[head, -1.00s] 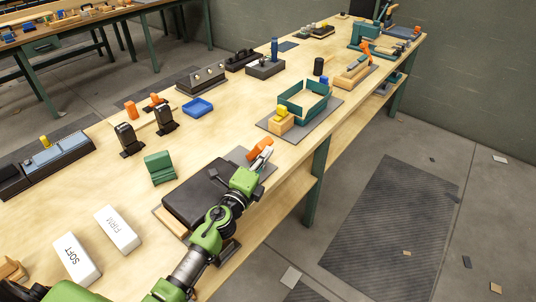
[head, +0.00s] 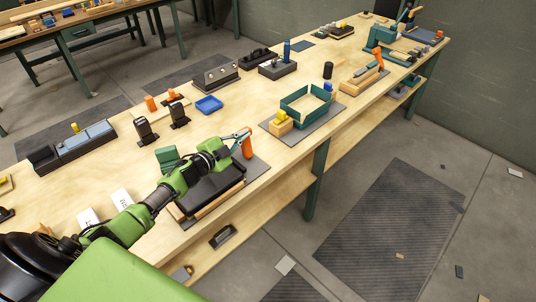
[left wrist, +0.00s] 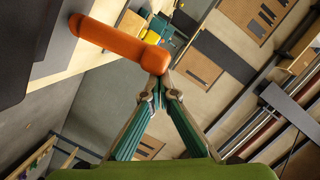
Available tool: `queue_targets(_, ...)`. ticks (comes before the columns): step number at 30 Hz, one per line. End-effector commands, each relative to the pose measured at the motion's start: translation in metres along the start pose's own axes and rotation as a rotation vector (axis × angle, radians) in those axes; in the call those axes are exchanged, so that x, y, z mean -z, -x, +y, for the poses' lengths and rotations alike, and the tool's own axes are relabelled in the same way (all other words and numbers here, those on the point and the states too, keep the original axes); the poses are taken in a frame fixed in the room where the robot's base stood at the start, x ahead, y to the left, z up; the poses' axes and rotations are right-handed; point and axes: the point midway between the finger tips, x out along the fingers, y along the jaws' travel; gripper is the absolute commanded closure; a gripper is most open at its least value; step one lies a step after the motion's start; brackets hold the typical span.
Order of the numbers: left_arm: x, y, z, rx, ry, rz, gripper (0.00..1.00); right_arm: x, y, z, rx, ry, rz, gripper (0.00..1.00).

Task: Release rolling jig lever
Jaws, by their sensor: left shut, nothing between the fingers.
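The rolling jig has a dark padded top (head: 212,192) on a wooden base, on a grey mat at the bench's front edge. Its orange lever (head: 247,149) stands near upright at the pad's far right end in the head view. My left gripper (head: 245,134) is at the lever's upper end, fingers shut with nothing between them. In the left wrist view the orange lever (left wrist: 118,41) lies across the top, with its right end at or close to the shut fingertips (left wrist: 156,62). I cannot tell whether they touch. My left arm hides part of the pad. My right gripper is not in view.
A green block (head: 167,157) stands behind my left arm. A teal open frame (head: 284,108) with a wooden block sits to the right. Black stands (head: 145,131) and a blue tray (head: 209,104) are farther back. Bare bench lies between the tray and the jig.

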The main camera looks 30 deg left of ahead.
Motion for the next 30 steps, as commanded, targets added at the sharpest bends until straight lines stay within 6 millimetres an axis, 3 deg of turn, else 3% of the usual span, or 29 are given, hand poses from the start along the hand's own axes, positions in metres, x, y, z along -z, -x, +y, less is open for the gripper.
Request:
queue_targets(5,-0.018,-0.004,-0.009,-0.01,0.04,-0.002,1.0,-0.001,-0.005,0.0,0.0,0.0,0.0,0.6)
queue_targets(13,-0.035,-0.008,-0.016,-0.01,0.038,0.0,1.0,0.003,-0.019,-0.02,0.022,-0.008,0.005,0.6)
queue_targets(30,-0.045,-0.01,-0.022,-0.01,0.036,-0.004,1.0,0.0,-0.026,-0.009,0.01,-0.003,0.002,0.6)
